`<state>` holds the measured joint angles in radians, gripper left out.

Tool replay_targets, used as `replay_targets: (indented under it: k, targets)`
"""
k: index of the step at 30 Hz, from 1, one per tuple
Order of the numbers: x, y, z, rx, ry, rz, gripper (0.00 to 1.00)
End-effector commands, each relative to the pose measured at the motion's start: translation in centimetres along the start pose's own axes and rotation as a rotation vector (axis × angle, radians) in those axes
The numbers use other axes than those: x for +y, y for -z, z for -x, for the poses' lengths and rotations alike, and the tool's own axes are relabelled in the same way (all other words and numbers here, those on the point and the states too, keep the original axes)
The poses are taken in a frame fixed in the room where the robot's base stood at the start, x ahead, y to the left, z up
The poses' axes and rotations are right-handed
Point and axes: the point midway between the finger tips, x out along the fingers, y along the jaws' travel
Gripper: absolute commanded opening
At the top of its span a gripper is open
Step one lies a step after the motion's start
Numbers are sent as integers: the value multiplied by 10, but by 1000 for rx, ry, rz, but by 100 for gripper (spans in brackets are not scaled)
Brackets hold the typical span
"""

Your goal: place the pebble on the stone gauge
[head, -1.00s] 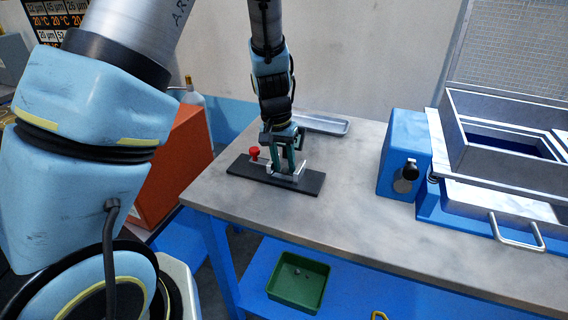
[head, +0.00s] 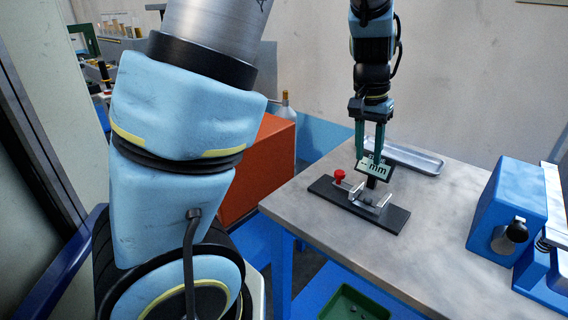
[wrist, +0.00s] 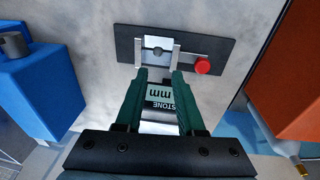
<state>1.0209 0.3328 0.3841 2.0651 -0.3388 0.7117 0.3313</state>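The stone gauge (head: 328,189) is a dark plate with metal jaws, a red knob and a small display reading mm, on the grey bench. It also shows in the wrist view (wrist: 125,47). A small grey roundish thing, seemingly the pebble (wrist: 158,43), lies between the gauge's metal jaws; it is too small to be sure. My gripper (head: 369,161) is above the gauge, its two green fingers apart with nothing held between them. In the wrist view its fingertips (wrist: 159,73) frame the display, short of the jaws.
A shallow metal tray (head: 418,161) lies behind the gauge. A blue machine (head: 505,212) with a black knob stands at right. A green bin (head: 352,303) is below the bench, and an orange box (head: 258,160) stands left. The bench between gauge and machine is clear.

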Motion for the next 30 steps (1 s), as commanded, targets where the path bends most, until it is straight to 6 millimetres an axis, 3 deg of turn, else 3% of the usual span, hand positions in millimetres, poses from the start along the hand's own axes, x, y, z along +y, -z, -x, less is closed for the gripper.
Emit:
replay_targets:
  k: [5, 9, 15, 21, 25, 30]
  targets:
    - [-52, -31, 4, 8, 18, 130, 38]
    - [-104, -78, 8, 24, 48, 287, 38]
    - [-154, -151, 14, 52, 101, 481, 38]
    - [-175, -200, 15, 73, 143, 602, 38]
    - [-178, -212, 15, 77, 155, 629, 38]
    - [-178, -213, 15, 78, 156, 632, 38]
